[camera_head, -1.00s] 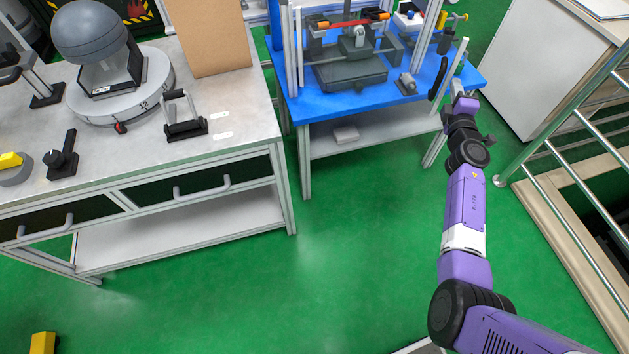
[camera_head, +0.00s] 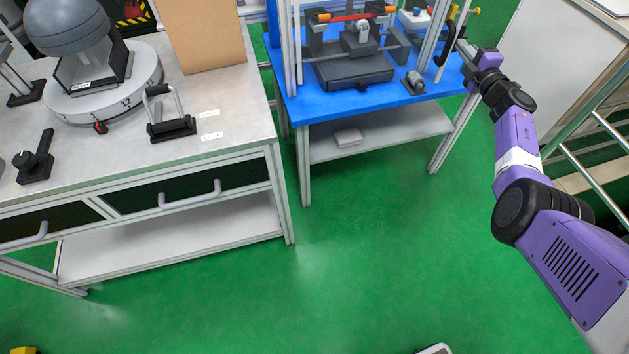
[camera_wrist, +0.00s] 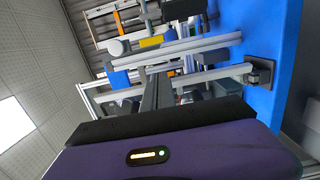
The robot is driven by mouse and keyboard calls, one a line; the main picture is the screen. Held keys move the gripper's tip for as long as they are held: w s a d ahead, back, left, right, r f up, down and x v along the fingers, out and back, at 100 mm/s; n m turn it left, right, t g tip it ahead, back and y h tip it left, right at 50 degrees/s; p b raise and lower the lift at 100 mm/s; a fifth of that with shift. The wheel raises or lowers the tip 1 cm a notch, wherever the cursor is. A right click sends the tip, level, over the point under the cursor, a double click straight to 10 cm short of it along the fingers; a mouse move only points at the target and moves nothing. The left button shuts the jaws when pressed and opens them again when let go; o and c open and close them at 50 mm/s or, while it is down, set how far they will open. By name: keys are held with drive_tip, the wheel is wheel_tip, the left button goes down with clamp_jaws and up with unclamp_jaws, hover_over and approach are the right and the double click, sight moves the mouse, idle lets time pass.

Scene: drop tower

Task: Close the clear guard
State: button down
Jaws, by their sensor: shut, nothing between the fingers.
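The guard's black curved handle (camera_head: 446,45) and a thin pale edge strip beside it stand at the right side of the drop tower, above the blue table. The clear panel itself is hard to make out, and I cannot tell how wide its gap is. My gripper (camera_head: 463,47) is shut and empty, just right of the handle and strip; I cannot tell whether it touches them. In the wrist view my gripper's dark fingers (camera_wrist: 157,92) point toward the tower's metal bars (camera_wrist: 175,52).
The blue table (camera_head: 330,108) carries the drop tower, with a dark base block (camera_head: 350,68) and a small grey clamp (camera_head: 414,82). A grey workbench (camera_head: 235,95) stands at left. Railings (camera_head: 590,165) are at right. Green floor between is clear.

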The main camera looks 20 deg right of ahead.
drive_tip(key=w+d+b, duration=0.2)
drive_tip(key=w+b, duration=0.3)
drive_tip(key=w, duration=0.1)
drive_tip(key=shift+w, duration=0.2)
drive_tip(key=shift+a, duration=0.1)
idle(0.3)
